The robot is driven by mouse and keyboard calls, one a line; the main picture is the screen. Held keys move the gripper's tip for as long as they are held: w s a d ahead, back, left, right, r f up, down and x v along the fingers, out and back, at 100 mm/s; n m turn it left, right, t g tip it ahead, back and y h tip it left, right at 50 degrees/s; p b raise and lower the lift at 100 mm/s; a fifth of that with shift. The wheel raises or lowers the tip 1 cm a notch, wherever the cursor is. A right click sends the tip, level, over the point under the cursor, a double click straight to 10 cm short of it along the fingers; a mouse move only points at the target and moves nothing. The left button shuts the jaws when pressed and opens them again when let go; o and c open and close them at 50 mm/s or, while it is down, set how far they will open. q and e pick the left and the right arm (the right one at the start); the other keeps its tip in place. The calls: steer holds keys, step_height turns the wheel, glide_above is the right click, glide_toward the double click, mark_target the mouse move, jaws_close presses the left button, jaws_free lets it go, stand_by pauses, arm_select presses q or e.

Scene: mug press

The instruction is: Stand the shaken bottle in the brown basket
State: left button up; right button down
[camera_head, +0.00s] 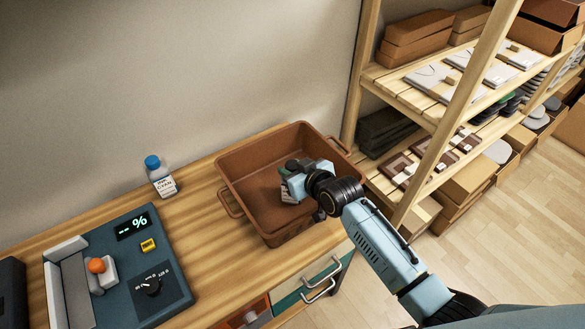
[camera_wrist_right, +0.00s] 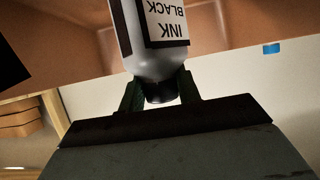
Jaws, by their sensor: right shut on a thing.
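My right gripper (camera_head: 292,178) is over the inside of the brown basket (camera_head: 245,162). It is shut on a bottle with a white label; a little of the label (camera_head: 288,196) shows below the fingers in the head view. In the right wrist view the fingers (camera_wrist_right: 160,88) hold the bottle (camera_wrist_right: 135,35) at its dark cap, and the label reads INK BLACK. The bottle looks about upright within the basket walls. I cannot tell whether its base touches the basket floor. My left gripper is out of view.
A press machine (camera_head: 130,265) with a dial and an orange knob is at the left. A shelf (camera_head: 405,110) with boxes stands close to the basket's right.

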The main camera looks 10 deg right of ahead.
steer(key=c, duration=1.5)
jaws_free()
steer(key=shift+f, duration=0.2)
steer(key=o, duration=0.5)
steer(key=shift+r, duration=0.1)
steer(key=shift+r, duration=0.15)
steer(key=p+v, duration=0.1)
steer(key=v, duration=1.1)
steer(key=shift+p, duration=0.3)
